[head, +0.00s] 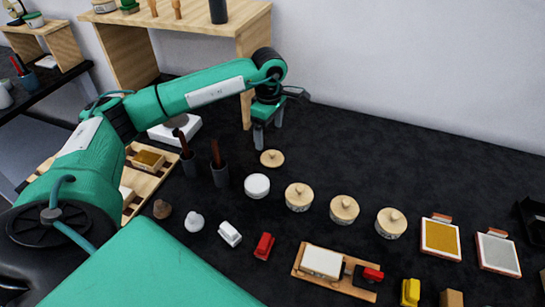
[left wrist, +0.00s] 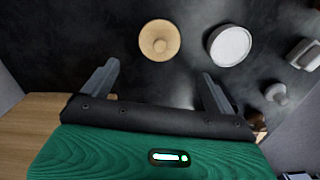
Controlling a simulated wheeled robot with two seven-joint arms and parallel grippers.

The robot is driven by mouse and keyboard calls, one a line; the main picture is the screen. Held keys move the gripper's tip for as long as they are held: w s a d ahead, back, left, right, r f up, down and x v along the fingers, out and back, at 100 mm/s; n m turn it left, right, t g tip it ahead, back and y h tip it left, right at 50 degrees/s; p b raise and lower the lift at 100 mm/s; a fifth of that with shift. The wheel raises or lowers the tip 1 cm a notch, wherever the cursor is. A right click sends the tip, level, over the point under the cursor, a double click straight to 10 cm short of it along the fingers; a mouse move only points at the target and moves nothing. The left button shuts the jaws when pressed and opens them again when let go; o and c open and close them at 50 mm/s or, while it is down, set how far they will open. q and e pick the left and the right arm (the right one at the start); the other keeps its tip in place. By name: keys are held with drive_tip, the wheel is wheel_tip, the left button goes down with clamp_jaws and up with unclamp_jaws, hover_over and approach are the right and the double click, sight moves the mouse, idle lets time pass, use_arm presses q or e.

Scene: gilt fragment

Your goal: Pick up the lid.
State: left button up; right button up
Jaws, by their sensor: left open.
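A round light-wood lid (head: 272,158) with a small knob lies on the black table top, behind a white round pot (head: 257,186). In the left wrist view the lid (left wrist: 159,40) is beyond the fingertips, roughly centred between them, with the white pot (left wrist: 229,45) to its right. My left gripper (head: 268,137) is open and empty, fingers pointing down, above and just behind the lid without touching it. Its two spread fingers also show in the left wrist view (left wrist: 160,78). My right gripper is not in view.
Several lidded pots (head: 343,210) stand in a row to the right. Dark cups (head: 220,174) with brown-handled tools stand left of the lid. A wooden shelf (head: 190,22) rises behind. The table right of the gripper, toward the wall, is clear.

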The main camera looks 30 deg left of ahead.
sight(271, 151)
use_arm(q)
wheel_tip(271, 151, down, 4)
drive_tip(key=shift+r, duration=0.2)
drive_tip(key=shift+d+f+p, duration=0.1)
drive_tip(key=shift+f+p, duration=0.4)
drive_tip(key=shift+f, duration=0.05)
wheel_tip(271, 151, down, 4)
drive_tip(key=shift+w+d+r+p, duration=0.1)
drive_tip(key=shift+d+r+p, duration=0.1)
drive_tip(key=shift+p, duration=0.45)
drive_tip(key=shift+a+f, duration=0.1)
drive_tip(key=shift+f, duration=0.3)
drive_tip(key=c, duration=1.1)
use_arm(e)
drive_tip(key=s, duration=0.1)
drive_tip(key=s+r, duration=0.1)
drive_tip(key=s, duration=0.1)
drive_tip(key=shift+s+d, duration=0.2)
